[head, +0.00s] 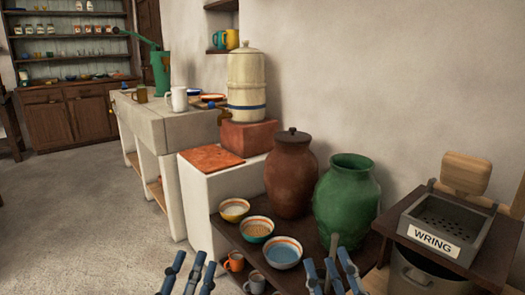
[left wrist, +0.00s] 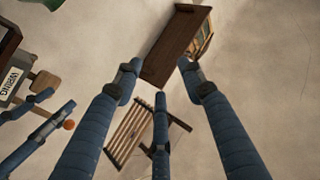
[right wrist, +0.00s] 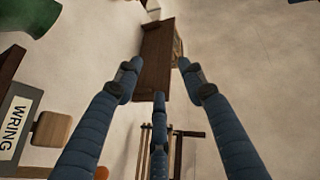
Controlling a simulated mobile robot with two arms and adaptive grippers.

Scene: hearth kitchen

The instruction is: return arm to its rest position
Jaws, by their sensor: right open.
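My left gripper (head: 193,266) shows at the bottom of the head view, left of centre. Its blue fingers stand apart with nothing between them, and it is open in the left wrist view (left wrist: 160,85). My right gripper (head: 328,266) is at the bottom of the head view, right of centre, in front of the green jar. Its fingers are spread and empty in the right wrist view (right wrist: 157,85). Fingers of my other gripper show at the left of the left wrist view. Both grippers are apart from each other. Most of both arms is hidden.
A low dark shelf holds several bowls (head: 257,229), mugs (head: 234,261), a brown lidded jar (head: 291,180) and a green jar (head: 347,200). A grey box marked WRING (head: 440,228) stands at right. A stone counter (head: 165,122) runs behind. Open floor (head: 70,220) lies left.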

